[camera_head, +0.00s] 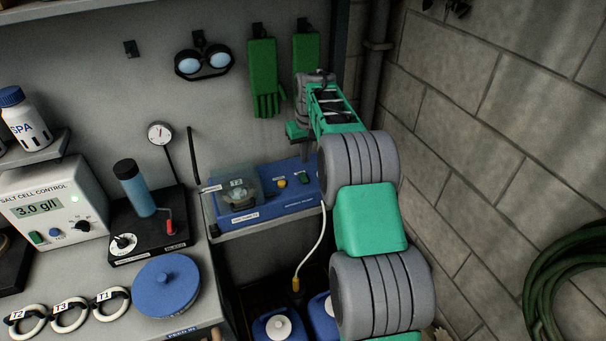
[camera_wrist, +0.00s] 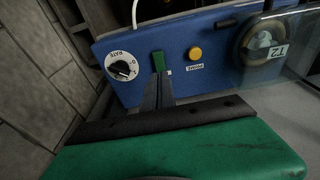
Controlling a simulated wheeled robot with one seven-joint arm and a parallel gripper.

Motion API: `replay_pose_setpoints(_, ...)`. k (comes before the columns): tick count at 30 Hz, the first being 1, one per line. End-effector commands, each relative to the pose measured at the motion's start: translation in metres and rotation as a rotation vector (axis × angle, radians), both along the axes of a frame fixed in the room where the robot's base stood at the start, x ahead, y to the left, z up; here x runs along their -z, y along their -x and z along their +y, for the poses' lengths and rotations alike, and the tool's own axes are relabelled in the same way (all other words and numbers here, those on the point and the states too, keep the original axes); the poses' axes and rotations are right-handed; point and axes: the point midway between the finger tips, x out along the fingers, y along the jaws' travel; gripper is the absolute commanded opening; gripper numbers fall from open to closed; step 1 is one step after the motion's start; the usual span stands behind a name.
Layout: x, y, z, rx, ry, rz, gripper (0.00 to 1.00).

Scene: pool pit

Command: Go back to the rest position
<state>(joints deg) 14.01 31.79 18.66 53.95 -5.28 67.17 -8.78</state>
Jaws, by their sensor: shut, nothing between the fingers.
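My gripper (camera_head: 306,158) is at the far end of my green and grey arm, pointing down over the right part of a blue control box (camera_head: 262,211). In the wrist view its fingers (camera_wrist: 158,82) are together and empty. Their tips are at or just in front of a green rocker switch (camera_wrist: 158,62) on the box face; I cannot tell if they touch. The box also has a black RATE knob (camera_wrist: 123,67) and a yellow PRIME button (camera_wrist: 195,54). A round part tagged T2 (camera_wrist: 262,42) sits under a clear cover.
Green gloves (camera_head: 263,78) and goggles (camera_head: 204,62) hang on the back wall. A block wall (camera_head: 480,130) stands close on the right, with a coiled green hose (camera_head: 545,290). Tagged rings (camera_head: 70,314), a blue lid (camera_head: 166,285) and a salt cell controller (camera_head: 50,205) are at left.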

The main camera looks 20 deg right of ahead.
Motion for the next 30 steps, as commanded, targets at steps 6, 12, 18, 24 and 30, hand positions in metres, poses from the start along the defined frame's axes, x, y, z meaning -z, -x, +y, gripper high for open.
replay_pose_setpoints(6,0.000,0.000,0.000,0.000,0.000,-0.001,0.00)
replay_pose_setpoints(12,-0.044,0.031,0.029,-0.003,0.007,-0.042,0.00)
replay_pose_setpoints(18,-0.096,0.131,0.086,-0.002,0.010,-0.124,0.00)
replay_pose_setpoints(24,-0.089,0.248,0.124,0.000,0.006,-0.205,0.00)
replay_pose_setpoints(30,-0.058,0.311,0.137,0.002,0.000,-0.248,0.00)
